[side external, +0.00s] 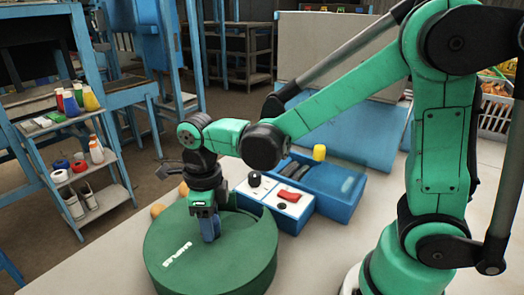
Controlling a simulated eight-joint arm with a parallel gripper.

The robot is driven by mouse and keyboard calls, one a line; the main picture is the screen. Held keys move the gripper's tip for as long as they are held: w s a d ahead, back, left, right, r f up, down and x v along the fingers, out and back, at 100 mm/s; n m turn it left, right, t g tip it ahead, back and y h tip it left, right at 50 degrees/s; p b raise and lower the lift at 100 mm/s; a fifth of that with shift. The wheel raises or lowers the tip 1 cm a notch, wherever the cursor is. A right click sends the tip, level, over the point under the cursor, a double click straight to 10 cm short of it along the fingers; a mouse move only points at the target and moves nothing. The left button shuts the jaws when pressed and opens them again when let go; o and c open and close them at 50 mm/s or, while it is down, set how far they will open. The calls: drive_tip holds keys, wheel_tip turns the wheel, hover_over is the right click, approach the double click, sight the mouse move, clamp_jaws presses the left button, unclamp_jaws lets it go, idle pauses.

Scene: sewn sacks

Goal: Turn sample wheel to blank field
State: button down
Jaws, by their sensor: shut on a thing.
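The sample wheel (250,245) is a broad, round, green drum lying flat on the pale table. White lettering that seems to read "SAMPLES" runs along its left top face. My gripper (209,232) points down onto the top of the wheel, near the middle. It is shut on a part of the wheel there; its blue lower end and the wrist hide the gripped part. A darker green raised edge shows just right of the gripper. I cannot make out a blank field.
Orange round things (158,210) lie behind the wheel's left edge. Table right of the wheel is clear up to my base.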

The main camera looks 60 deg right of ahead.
idle(0.4)
drive_tip(key=shift+c, duration=1.8)
unclamp_jaws()
drive_tip(key=shift+r, duration=2.85)
